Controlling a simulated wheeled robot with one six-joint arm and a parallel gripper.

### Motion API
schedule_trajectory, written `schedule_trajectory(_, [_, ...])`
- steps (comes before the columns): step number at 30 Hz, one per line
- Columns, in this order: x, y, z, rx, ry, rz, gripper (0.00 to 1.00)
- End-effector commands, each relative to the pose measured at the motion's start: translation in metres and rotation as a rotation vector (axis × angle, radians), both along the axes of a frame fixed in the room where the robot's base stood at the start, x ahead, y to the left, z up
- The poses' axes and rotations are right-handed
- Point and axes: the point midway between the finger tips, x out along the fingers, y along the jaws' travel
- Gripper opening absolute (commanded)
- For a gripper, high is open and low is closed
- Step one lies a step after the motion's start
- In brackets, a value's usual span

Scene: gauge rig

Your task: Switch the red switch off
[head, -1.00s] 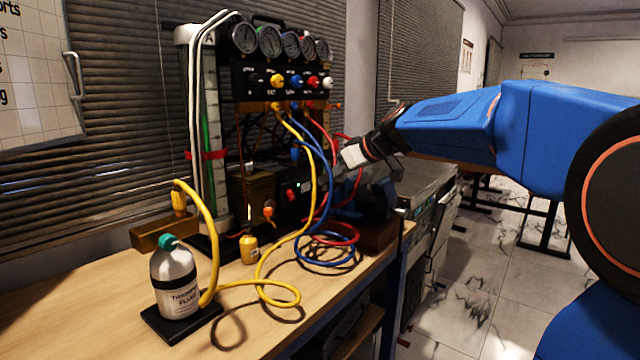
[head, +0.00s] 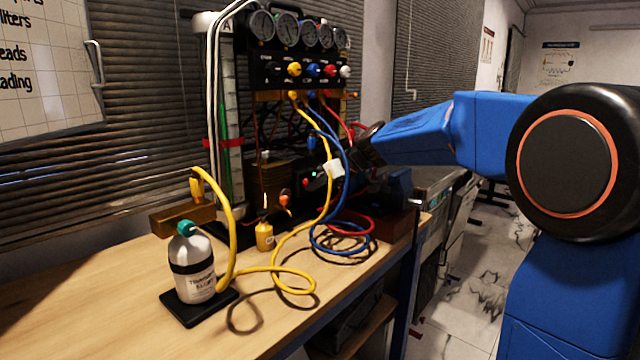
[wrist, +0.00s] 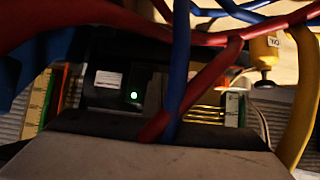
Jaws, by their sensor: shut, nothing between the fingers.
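The red switch (head: 306,181) is a small red spot on the front of a black box on the bench, beside a small lit green lamp (head: 313,174). My gripper (head: 331,170) is close in front of the box, just right of the switch, partly among the hoses. In the wrist view, my gripper (wrist: 154,95) is shut and empty, its narrow grey fingers beside the green lamp (wrist: 134,96). The red switch cannot be made out there; the fingers and hoses cover part of the box front. I cannot tell whether the fingers touch the switch.
Yellow (head: 325,200), blue (head: 345,165) and red hoses hang and loop around my gripper. Gauges (head: 287,27) and coloured knobs stand above. A yellow bottle (head: 265,237) and a white bottle (head: 193,265) stand on the bench.

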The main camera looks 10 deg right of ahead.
Motion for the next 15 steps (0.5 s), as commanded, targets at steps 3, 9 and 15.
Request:
schedule_trajectory(3, [0.0001, 0.0001, 0.0000, 0.000, 0.000, 0.000, 0.00])
schedule_trajectory(9, [0.0009, 0.0008, -0.0020, -0.001, 0.001, 0.000, 0.00])
schedule_trajectory(15, [0.0039, 0.0027, -0.0073, -0.001, 0.000, 0.001, 0.00])
